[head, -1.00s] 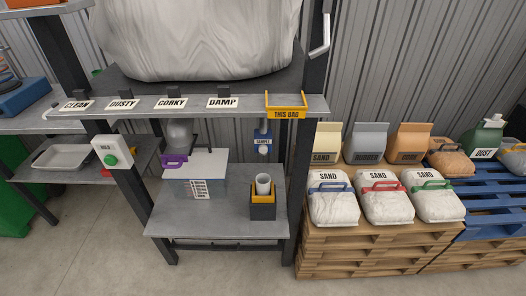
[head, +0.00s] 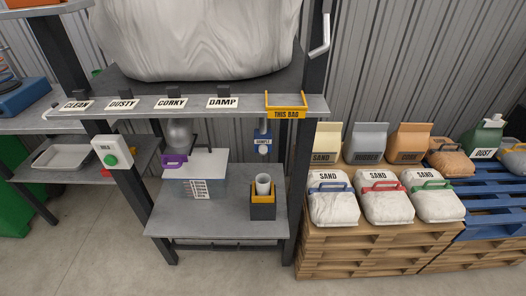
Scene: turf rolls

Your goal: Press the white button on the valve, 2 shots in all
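The valve (head: 263,143) hangs under the upper shelf of the rack. It is a small blue block with a SAMPLE label and a pale lower part, where the white button seems to be; it is too small to tell its state. A light cup (head: 263,184) stands upright in a dark holder with a yellow rim (head: 263,209) on the lower shelf, below the valve. What is inside the cup is too small to tell. Neither of my grippers is in view.
A white-lidded box (head: 196,175) and a purple-handled thing (head: 173,161) are left of the cup. A white box with a green button (head: 111,152) is on the left post. Sand bags (head: 333,206) lie on a pallet at right. The lower shelf's front (head: 200,226) is clear.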

